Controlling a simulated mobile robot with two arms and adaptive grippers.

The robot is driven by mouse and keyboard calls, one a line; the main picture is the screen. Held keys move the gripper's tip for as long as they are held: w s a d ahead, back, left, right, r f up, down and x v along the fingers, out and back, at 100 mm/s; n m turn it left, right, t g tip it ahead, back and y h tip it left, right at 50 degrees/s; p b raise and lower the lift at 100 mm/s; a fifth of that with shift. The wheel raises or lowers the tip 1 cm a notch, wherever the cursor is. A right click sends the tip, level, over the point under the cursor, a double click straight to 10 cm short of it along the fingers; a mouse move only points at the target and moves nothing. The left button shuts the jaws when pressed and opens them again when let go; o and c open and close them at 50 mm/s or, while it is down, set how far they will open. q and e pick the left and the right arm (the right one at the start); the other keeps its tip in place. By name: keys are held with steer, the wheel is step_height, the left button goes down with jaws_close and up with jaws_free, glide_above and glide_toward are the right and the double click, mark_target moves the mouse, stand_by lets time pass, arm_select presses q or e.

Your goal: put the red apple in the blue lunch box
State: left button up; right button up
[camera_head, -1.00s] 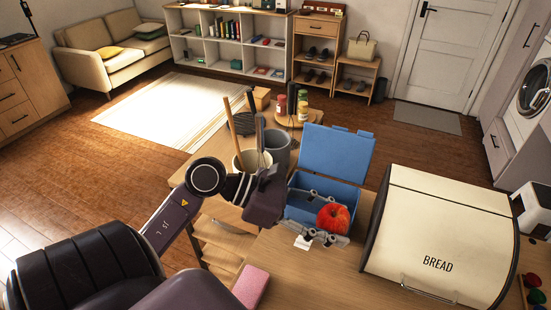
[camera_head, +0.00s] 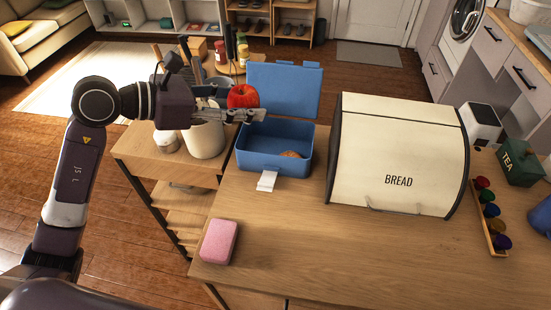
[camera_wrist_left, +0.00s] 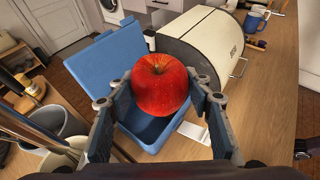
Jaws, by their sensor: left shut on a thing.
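The red apple (camera_head: 243,96) is held in my left gripper (camera_head: 238,112). In the left wrist view the apple (camera_wrist_left: 160,85) sits between the two fingers (camera_wrist_left: 158,100), which touch its sides. The blue lunch box (camera_head: 262,160) stands open on the counter, its lid (camera_head: 284,90) raised at the back. A small brown item (camera_head: 291,154) lies inside the box. In the left wrist view the box (camera_wrist_left: 150,132) is below and behind the apple. My right gripper is not in view.
A cream bread bin (camera_head: 395,150) stands right of the lunch box. Utensil crocks (camera_head: 204,138) stand to the left. A pink sponge (camera_head: 219,240) lies at the front left, with a white tag (camera_head: 267,181) by the box.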

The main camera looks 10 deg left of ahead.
arm_select(q)
steer(key=w+r+n+t+y+b, duration=0.1)
steer(key=w+r+b, duration=0.1)
steer(key=w+r, duration=0.4)
steer(key=shift+w+d, duration=0.4)
steer(key=shift+w, duration=0.15)
step_height(320, 180, down, 20)
steer(key=shift+r+p, duration=0.15)
steer(key=shift+p, duration=0.75)
steer(key=shift+c, duration=0.2)
steer(key=shift+f+b, duration=0.5)
steer(key=shift+f, duration=0.05)
steer(key=shift+f, duration=0.1)
steer(key=shift+o, duration=0.2)
steer(key=o, duration=0.9)
steer(key=shift+s, duration=0.1)
steer(key=shift+f, duration=0.1)
